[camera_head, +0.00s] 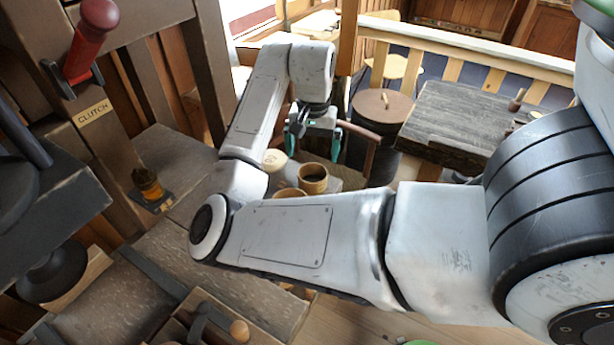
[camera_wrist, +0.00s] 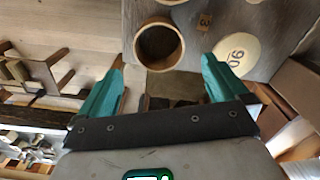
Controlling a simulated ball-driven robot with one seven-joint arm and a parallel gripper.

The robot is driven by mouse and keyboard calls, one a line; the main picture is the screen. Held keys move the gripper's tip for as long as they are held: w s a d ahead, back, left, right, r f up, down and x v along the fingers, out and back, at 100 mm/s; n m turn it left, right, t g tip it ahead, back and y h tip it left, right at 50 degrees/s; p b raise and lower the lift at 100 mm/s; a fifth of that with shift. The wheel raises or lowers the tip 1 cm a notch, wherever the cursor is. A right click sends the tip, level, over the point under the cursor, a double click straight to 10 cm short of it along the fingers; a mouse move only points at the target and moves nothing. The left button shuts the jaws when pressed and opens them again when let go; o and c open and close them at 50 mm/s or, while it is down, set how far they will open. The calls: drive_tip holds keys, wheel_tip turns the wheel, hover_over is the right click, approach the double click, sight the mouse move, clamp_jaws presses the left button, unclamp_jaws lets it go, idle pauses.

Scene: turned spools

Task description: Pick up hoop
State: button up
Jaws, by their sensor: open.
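A round tan wooden piece with a thick rim and dark hollow, hoop-like from above, shows in the wrist view (camera_wrist: 181,42). A matching piece (camera_head: 313,187) stands on a small grey work surface in the head view. I cannot tell the height gap. My gripper (camera_head: 318,145) also shows in the head view, above and beyond the round pieces. A second round piece (camera_head: 288,192) is partly hidden behind my arm.
A pale numbered disc (camera_wrist: 236,50) lies beside the hoop-like piece, near the right finger. A lidded barrel (camera_head: 382,105) and a dark wooden table (camera_head: 460,115) stand beyond. A red-handled clutch lever (camera_head: 92,35) is at left. Wooden floor shows at the wrist view's upper left.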

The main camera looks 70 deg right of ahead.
sight(312, 174)
wheel_tip(312, 174, down, 4)
drive_tip(key=shift+r, duration=0.25)
drive_tip(key=shift+s+a+f, duration=0.1)
drive_tip(key=shift+f, duration=2.4)
drive_tip(key=c, duration=0.9)
